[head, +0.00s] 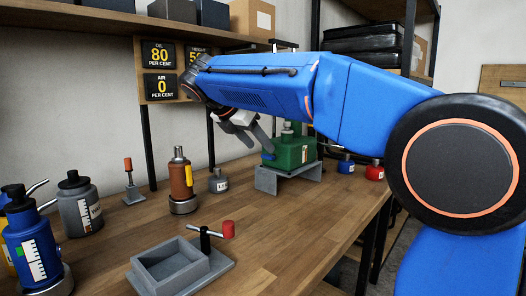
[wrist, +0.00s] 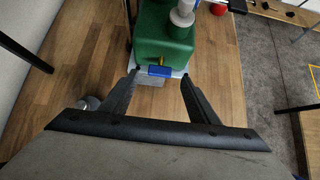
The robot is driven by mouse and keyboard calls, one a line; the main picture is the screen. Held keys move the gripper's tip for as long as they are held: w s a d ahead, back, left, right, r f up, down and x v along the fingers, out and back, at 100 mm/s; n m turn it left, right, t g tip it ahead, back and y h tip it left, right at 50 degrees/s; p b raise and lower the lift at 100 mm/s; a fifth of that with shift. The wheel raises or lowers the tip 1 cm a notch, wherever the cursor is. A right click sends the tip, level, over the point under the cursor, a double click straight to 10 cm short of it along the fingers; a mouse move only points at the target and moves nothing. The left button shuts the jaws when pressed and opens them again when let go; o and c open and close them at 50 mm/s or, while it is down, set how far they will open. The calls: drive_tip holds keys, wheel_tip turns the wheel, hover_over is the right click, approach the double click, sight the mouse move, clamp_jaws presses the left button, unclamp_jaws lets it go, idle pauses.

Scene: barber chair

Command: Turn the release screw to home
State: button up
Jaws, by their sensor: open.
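A green hydraulic unit (head: 290,152) stands on a grey metal stand (head: 287,176) on the workbench; it also shows in the wrist view (wrist: 163,32). On its near face is a small brass stem with a blue bar, which looks like the release screw (wrist: 160,71); its blue end shows in the head view (head: 268,155). My gripper (wrist: 160,78) is open, its two fingers on either side of the blue bar with a gap each side. I cannot tell how far the fingertips are from it in depth. In the head view my gripper (head: 256,142) hangs in front of the unit.
A brown cylinder (head: 181,180) and a small grey weight (head: 218,182) stand left of the stand. A grey tray (head: 170,268) with a red-knobbed lever is nearer. Blue and red containers (head: 374,172) stand right. Signs (head: 160,55) read oil 80, air 0.

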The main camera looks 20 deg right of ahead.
sight(268, 155)
drive_tip(key=shift+x, duration=2.05)
drive_tip(key=c, duration=1)
